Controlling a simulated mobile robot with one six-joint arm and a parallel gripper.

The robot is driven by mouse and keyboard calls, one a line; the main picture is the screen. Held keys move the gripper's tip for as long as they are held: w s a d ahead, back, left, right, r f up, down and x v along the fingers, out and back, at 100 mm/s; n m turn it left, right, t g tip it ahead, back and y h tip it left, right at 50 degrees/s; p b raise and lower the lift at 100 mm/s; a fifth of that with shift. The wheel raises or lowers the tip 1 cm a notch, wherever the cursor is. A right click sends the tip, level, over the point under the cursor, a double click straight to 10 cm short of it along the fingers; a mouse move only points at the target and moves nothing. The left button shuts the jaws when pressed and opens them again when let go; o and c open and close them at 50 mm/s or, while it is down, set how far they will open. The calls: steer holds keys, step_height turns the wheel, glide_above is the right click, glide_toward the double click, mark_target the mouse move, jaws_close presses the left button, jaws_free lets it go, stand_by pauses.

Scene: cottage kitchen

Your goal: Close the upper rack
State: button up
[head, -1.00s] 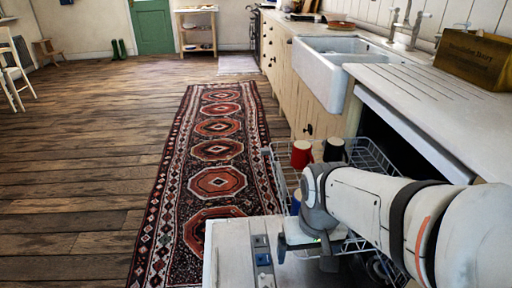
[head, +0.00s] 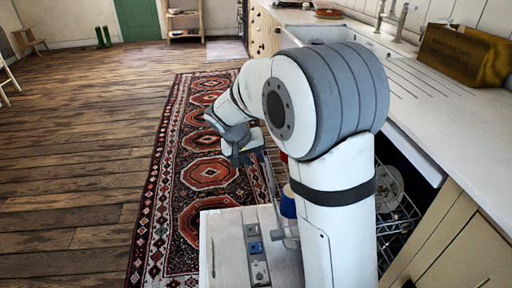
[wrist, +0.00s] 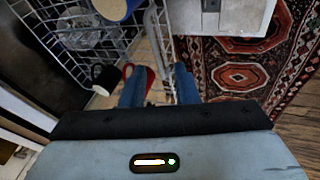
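The upper rack (wrist: 55,52) is a wire basket pulled out of the dishwasher under the counter. In the head view my arm hides much of it; part of its wire (head: 398,222) shows at right. It holds a red mug (wrist: 141,78), a black mug (wrist: 103,78), a blue mug with a pale inside (wrist: 113,9) and clear dishes. My gripper (wrist: 158,88) has its two blue fingers apart, on either side of the rack's outer wire edge in the wrist view. Contact cannot be told. In the head view my gripper (head: 240,152) is at the rack's outer left side.
The dishwasher door (head: 226,248) lies open below the rack. A white counter (head: 440,115) with a wooden box (head: 465,55) runs along the right, with a sink (head: 335,34) behind. A patterned rug (head: 185,165) and clear wooden floor (head: 80,150) lie to the left.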

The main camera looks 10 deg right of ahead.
steer(key=shift+t+h, duration=0.4)
steer(key=shift+t, duration=0.2)
steer(key=w+a, duration=0.1)
steer(key=w, duration=0.1)
steer(key=w+a, duration=0.2)
steer(key=w+a+p, duration=0.1)
steer(key=w, duration=0.1)
steer(key=shift+a+f, duration=0.15)
steer(key=shift+f, duration=0.2)
steer(key=c, duration=0.5)
steer(key=shift+w+a+f, duration=0.1)
steer(key=shift+w+f, duration=0.05)
steer(key=shift+w, duration=0.15)
jaws_close()
steer(key=w+d+f+b, duration=0.2)
steer(key=w+d+f, duration=0.1)
steer(key=d+f, duration=0.5)
steer(key=shift+w+f, duration=0.25)
steer(key=shift+f, duration=0.2)
steer(key=shift+d, duration=0.1)
